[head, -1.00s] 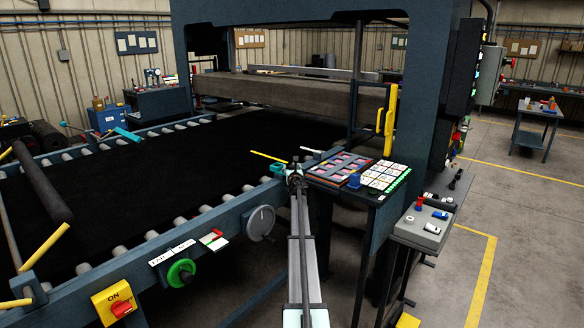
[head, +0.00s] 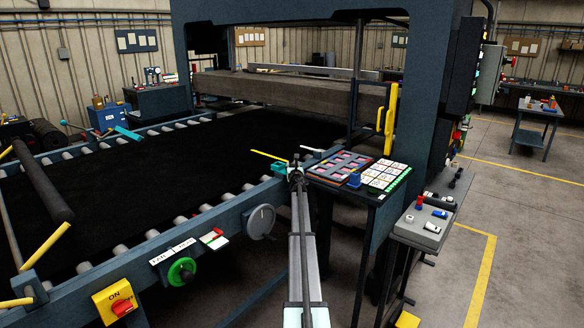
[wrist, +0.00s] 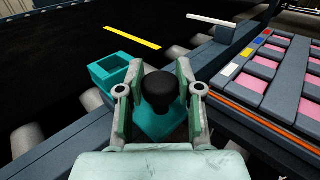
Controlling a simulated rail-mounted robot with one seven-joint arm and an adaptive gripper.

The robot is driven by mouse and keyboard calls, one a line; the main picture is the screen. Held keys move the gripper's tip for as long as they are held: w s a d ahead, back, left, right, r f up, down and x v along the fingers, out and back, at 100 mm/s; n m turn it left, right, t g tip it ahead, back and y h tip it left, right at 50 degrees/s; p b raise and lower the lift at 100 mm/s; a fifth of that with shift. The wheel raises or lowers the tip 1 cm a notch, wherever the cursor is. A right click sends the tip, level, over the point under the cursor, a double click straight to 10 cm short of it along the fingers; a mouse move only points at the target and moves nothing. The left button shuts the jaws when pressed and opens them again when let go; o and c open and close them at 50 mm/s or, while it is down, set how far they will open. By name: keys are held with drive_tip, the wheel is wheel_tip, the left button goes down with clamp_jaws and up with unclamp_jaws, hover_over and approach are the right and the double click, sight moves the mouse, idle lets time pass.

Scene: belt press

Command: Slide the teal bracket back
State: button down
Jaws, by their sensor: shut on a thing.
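The teal bracket (wrist: 151,124) sits on the press frame's side rail at the near right corner of the black belt. An open teal box-shaped part (wrist: 108,75) shows beside the belt. My gripper (wrist: 159,85) is shut on the bracket's upright black knob (wrist: 159,84), with one finger on each side. In the head view, my gripper (head: 296,174) is small at the end of my arm, beside the teal part (head: 279,168); the knob is hard to make out there. A second teal piece (head: 127,133) lies across the far left rail.
A yellow strip (wrist: 132,37) lies on the black belt (head: 180,170). A white bar (wrist: 211,19) is ahead. A panel of pink tiles (head: 343,168) stands close to the right of my gripper. The press column (head: 425,110) rises beyond it.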

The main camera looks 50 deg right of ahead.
drive_tip(key=s, duration=0.6)
drive_tip(key=shift+f, duration=0.1)
drive_tip(key=c, duration=0.7)
unclamp_jaws()
drive_tip(key=shift+s, duration=0.1)
